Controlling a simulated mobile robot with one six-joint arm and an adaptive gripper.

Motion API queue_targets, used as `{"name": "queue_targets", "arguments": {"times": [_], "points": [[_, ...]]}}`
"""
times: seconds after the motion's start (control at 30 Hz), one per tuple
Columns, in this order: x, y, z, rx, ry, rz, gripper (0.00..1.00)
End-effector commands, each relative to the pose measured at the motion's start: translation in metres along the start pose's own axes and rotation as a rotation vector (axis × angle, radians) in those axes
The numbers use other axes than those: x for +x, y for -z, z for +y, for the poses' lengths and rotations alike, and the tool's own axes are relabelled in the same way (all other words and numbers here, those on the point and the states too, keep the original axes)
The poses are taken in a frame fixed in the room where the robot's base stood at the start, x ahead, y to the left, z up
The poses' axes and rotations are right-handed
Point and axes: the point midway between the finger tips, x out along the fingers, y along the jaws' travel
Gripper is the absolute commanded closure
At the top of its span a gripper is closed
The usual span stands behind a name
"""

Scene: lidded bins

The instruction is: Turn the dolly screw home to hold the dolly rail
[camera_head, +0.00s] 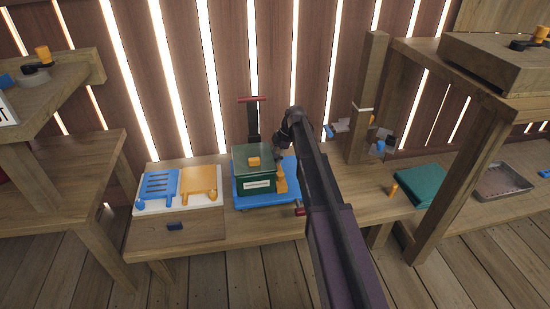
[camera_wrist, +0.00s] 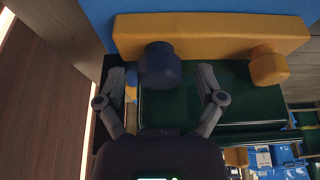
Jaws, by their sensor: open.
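The dolly rail, an orange-yellow bar, lies across the top of the wrist view (camera_wrist: 215,32) on the blue dolly (camera_wrist: 200,5). In the head view the rail (camera_head: 281,180) shows beside the green bin (camera_head: 256,184). The dolly screw with a dark blue round head (camera_wrist: 161,66) stands at the left part of the rail in the wrist view. A yellow knob (camera_wrist: 268,66) is at its right part. My gripper (camera_wrist: 162,76) is open, a finger on each side of the blue head, with gaps visible. How deep the screw sits is hidden.
The green bin has a lid with a yellow knob (camera_head: 253,161). A red-topped dark post (camera_head: 252,100) stands behind it. A white board (camera_head: 150,207) with blue and yellow panels lies left. A wooden post (camera_head: 368,95) and a shelf rise right of my arm.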

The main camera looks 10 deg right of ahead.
Motion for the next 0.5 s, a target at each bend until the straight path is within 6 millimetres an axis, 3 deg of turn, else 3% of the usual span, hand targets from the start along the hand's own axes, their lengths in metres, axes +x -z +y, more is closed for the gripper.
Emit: {"name": "queue_targets", "arguments": {"times": [0.07,0.33,0.37,0.5], "points": [[-0.0001,0.0000,0.0000,0.000,0.000,0.000,0.13],[-0.0001,-0.0001,-0.0001,0.000,0.000,0.000,0.90],[-0.0001,-0.0001,-0.0001,0.000,0.000,0.000,0.94],[0.0001,-0.0001,-0.0002,0.002,-0.001,0.000,0.94]]}}
